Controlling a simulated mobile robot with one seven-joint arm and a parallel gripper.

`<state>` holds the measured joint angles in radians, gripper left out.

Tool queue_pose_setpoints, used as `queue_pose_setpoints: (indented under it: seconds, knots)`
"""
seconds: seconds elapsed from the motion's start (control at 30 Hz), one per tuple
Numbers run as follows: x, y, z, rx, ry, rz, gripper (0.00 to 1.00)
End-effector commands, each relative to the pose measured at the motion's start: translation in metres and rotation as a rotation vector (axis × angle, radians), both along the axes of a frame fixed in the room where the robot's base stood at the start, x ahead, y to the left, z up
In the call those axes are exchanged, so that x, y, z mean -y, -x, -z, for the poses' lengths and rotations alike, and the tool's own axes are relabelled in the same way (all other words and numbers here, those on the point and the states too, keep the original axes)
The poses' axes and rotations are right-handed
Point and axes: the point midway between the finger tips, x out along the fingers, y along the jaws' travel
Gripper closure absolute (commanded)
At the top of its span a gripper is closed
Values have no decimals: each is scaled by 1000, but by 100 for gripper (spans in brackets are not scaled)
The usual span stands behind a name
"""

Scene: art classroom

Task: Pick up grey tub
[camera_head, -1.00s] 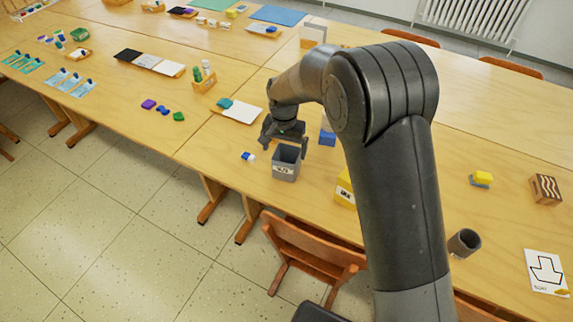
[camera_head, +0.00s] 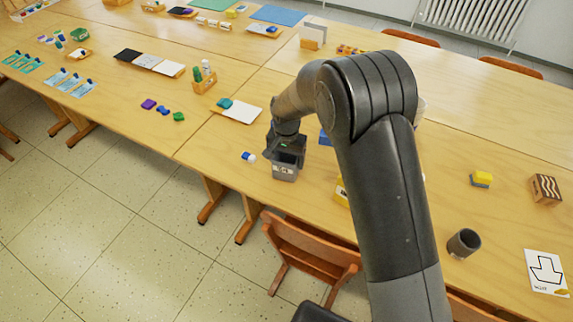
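The grey tub (camera_head: 284,173) stands upright on the wooden table near its front edge, with a pale label on its front. My gripper (camera_head: 286,159) is right over the tub, pointing down, and covers its upper part and rim. The fingers are dark against the grey tub, so I cannot tell whether they are apart or touching its walls.
A small blue and white item (camera_head: 248,157) lies just left of the tub. A chair (camera_head: 312,250) stands in front.

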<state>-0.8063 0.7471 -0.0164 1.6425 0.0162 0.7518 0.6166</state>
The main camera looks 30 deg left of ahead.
Motion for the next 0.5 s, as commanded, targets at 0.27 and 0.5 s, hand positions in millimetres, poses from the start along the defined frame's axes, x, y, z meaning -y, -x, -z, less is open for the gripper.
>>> queue_pose_setpoints:
  seconds: [0.27,0.5]
  knots:
    - [0,0,0,0,0,0,47]
    - [0,0,-1,1,-1,0,59]
